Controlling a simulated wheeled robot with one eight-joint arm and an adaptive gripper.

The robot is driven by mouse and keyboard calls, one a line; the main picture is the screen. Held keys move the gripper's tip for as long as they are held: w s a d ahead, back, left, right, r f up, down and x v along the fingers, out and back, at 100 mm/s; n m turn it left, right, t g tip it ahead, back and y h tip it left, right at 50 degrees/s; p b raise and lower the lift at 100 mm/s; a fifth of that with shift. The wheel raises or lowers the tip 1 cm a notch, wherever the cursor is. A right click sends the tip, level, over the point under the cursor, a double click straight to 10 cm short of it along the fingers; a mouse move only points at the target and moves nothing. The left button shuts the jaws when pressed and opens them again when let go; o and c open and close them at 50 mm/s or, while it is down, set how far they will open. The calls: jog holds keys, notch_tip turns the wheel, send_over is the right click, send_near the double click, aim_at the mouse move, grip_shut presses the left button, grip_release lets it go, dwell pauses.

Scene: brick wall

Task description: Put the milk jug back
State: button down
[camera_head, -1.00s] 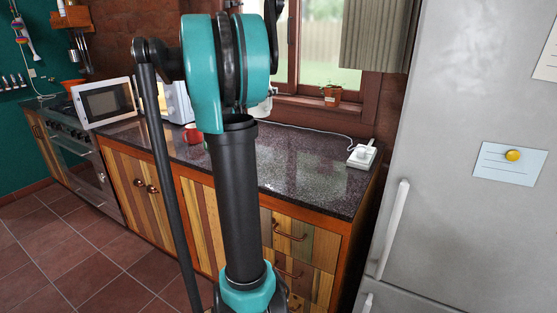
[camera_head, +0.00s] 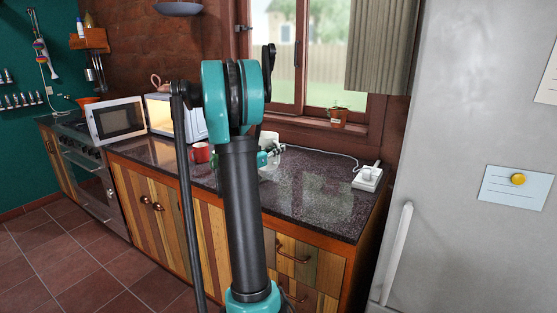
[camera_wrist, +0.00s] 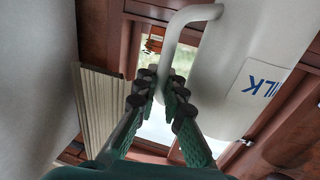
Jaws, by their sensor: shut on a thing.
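The white milk jug (camera_wrist: 235,75), with blue MILK lettering that shows sideways, fills the upper right of the wrist view. Its curved handle (camera_wrist: 170,45) comes down between the fingers of my gripper (camera_wrist: 162,98), which is shut on it. In the head view my arm hides much of the gripper and jug. A white part of the jug (camera_head: 269,138) shows just right of the arm, above the dark counter (camera_head: 315,190). I cannot tell whether the jug touches the counter.
A red mug (camera_head: 200,152) stands on the counter left of my arm, near the microwave (camera_head: 117,117). A white socket block (camera_head: 367,178) with a cable lies at the right end. A potted plant (camera_head: 337,117) sits on the windowsill. The fridge (camera_head: 460,120) stands at the right.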

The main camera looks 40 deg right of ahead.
aim_at(278, 163)
jog(key=shift+f, duration=2.05)
jog(key=c, duration=1.6)
grip_release()
jog(key=shift+f, duration=0.1)
jog(key=shift+a, duration=0.1)
jog(key=s+a, duration=0.2)
jog(key=a, duration=1)
jog(key=s+a+f+n+y, duration=0.5)
jog(key=s+a+f+y, duration=0.1)
jog(key=a, duration=0.4)
jog(key=s+a+f+n+y, duration=0.5)
jog(key=s+a, duration=0.3)
jog(key=a, duration=0.2)
jog(key=s+a+f+n+y, duration=0.5)
jog(key=s+a+f+y, duration=0.1)
jog(key=a, duration=0.4)
jog(key=shift+s+a+f+n+t+y, duration=0.2)
jog(key=shift+s+f+n+t+y, duration=0.15)
jog(key=shift+s+f, duration=0.4)
